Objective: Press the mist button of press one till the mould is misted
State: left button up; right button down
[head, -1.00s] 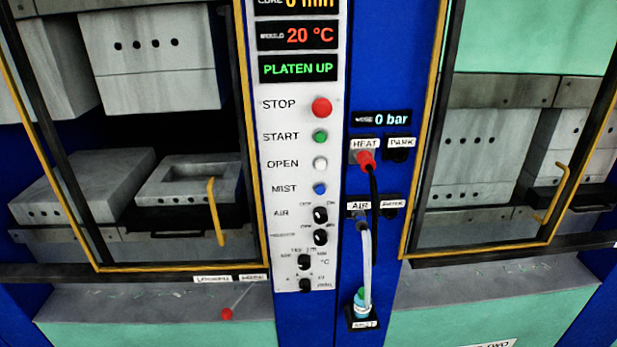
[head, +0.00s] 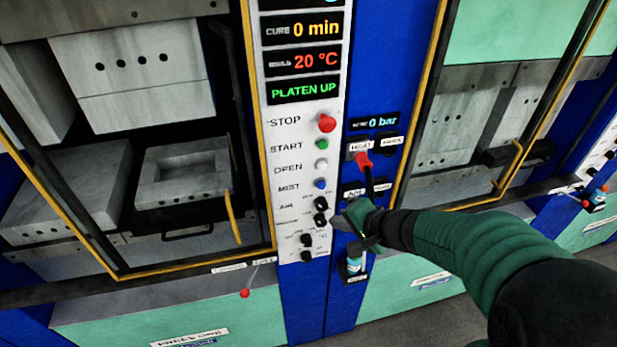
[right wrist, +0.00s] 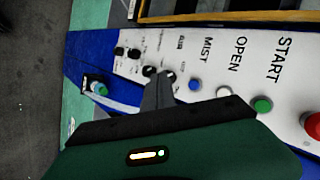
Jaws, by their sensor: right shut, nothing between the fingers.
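The mist button is blue (head: 320,184), on the white control panel (head: 291,225) beside the label MIST. It also shows in the right wrist view (right wrist: 195,85). My right gripper (head: 346,219) is shut and empty, its tip below and to the right of the button in the head view. In the right wrist view its closed fingers (right wrist: 159,88) show just left of the button, apart from it in the picture. The mould's lower half (head: 211,187), a grey block with a square recess, sits inside the press. No mist is visible on it. My left gripper is not in view.
Red STOP (head: 326,122), green START (head: 322,144) and white OPEN (head: 321,164) buttons are above the mist button. Black knobs (head: 320,203) are below.

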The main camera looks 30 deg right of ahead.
aim_at(321, 185)
jog(key=w+d+p, duration=0.2)
jog(key=w, duration=0.6)
dwell(0.4)
jog(key=shift+w, duration=0.1)
dwell(0.4)
jog(key=shift+w, duration=0.1)
dwell(1.3)
jog(key=shift+w+d, duration=0.1)
jog(key=shift+w, duration=0.15)
